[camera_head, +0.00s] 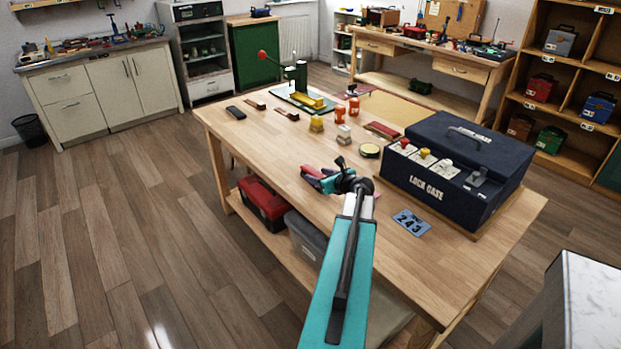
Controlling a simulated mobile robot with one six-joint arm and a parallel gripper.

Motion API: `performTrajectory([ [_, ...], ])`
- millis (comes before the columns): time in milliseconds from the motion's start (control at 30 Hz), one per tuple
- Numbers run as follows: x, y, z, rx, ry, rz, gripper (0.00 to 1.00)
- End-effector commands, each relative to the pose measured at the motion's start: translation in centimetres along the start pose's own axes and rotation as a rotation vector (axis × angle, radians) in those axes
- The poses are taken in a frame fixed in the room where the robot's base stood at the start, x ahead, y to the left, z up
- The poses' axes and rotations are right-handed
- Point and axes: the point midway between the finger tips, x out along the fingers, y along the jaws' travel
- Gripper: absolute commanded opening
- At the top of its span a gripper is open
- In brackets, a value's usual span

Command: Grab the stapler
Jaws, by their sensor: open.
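My teal arm reaches over the wooden workbench (270,150) from the front. My gripper (318,179) is at its end, low over the middle of the bench, pointing left; its jaws are open. Red and dark parts show at its tip; I cannot tell whether these are the jaws or a thing beside them. No stapler can be told for sure. A small black object (235,112) lies at the bench's left end, well away from my gripper. A flat dark red object (382,130) lies behind my gripper, left of the lock case.
The dark blue lock case (455,160) stands tall at the bench's right. A green press (300,80) stands at the back. Orange weights (340,111), a yellow piece (316,124), a round tin (369,150) and a blue 243 tag (411,222) are around. The bench's left front is clear.

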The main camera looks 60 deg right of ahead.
Motion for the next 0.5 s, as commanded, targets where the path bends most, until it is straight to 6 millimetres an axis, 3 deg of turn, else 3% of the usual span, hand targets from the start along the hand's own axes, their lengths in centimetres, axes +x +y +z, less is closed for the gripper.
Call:
performTrajectory([
  [500,0.70,0.08,0.03,-0.001,0.000,0.001,0.50],
])
